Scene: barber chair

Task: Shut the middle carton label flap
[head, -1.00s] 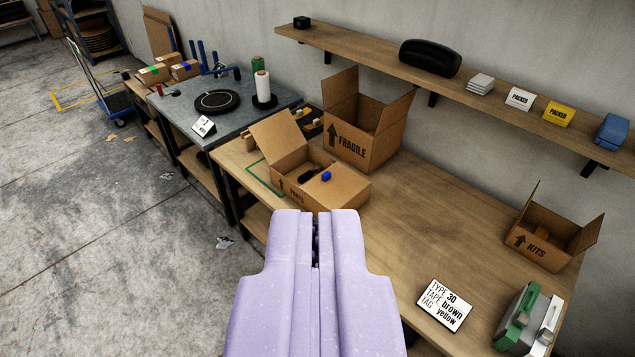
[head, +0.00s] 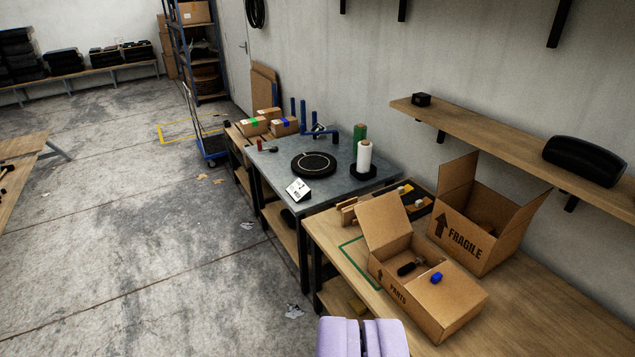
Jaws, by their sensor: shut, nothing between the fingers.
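The PARTS carton (head: 440,312) stands on the wooden bench. Its left flap (head: 383,222) is raised, its right side is covered, and a dark object (head: 410,266) shows in the opening. A small blue item (head: 436,278) is at the edge of the covered part. The FRAGILE carton (head: 465,235) stands behind and to the right, flaps up. I cannot tell which carton is the middle one. My lavender gripper (head: 362,322) is shut and empty at the bottom edge, left of and in front of the PARTS carton, apart from it in the picture.
A grey table (head: 325,180) with a black round plate (head: 313,164) and rolls adjoins the wooden bench (head: 345,262). A wall shelf (head: 490,137) hangs above the cartons. The concrete floor (head: 160,260) at left is mostly clear.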

